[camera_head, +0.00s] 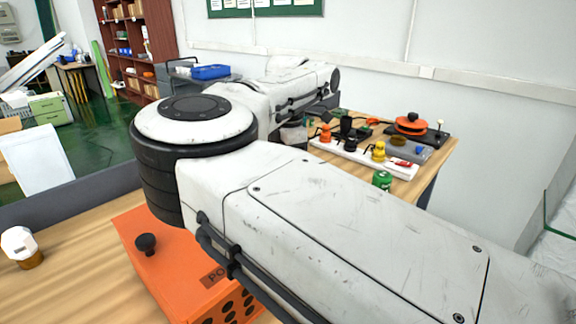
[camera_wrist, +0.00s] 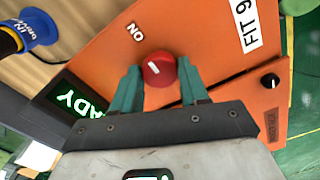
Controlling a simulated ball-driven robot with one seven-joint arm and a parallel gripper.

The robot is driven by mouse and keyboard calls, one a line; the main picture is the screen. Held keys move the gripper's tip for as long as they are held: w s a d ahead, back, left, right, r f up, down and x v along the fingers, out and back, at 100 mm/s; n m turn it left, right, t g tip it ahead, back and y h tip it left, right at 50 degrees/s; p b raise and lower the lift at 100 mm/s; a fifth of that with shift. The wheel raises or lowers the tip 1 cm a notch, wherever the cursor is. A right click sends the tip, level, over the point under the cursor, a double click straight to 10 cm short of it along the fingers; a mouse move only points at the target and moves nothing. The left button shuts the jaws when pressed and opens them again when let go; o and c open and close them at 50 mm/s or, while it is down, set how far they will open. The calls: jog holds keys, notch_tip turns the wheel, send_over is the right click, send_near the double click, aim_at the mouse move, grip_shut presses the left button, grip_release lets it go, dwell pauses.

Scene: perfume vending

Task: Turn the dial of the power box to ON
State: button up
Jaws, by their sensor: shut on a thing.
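In the wrist view the orange power box (camera_wrist: 205,30) fills the middle, with a round red dial (camera_wrist: 158,69) on its face. The dial has a short white mark. The printed word ON sits up and left of the dial, upside down in this view. The teal fingers of my gripper (camera_wrist: 158,72) are on either side of the dial, shut on it. In the head view the orange box (camera_head: 180,260) stands on the wooden table, with a black knob on top. My arm covers part of it there, and the dial and gripper are hidden.
The wrist view shows a lit green display reading ADY (camera_wrist: 76,100), a small black knob (camera_wrist: 270,80) and a blue-capped item (camera_wrist: 38,27). In the head view a green can (camera_head: 382,180) and a white strip with small coloured items (camera_head: 366,158) lie beyond my arm.

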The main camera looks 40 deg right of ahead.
jog(key=shift+r, duration=0.1)
dwell(0.3)
jog(key=o, duration=1)
jog(key=shift+o, duration=0.2)
notch_tip(320, 180, up, 11)
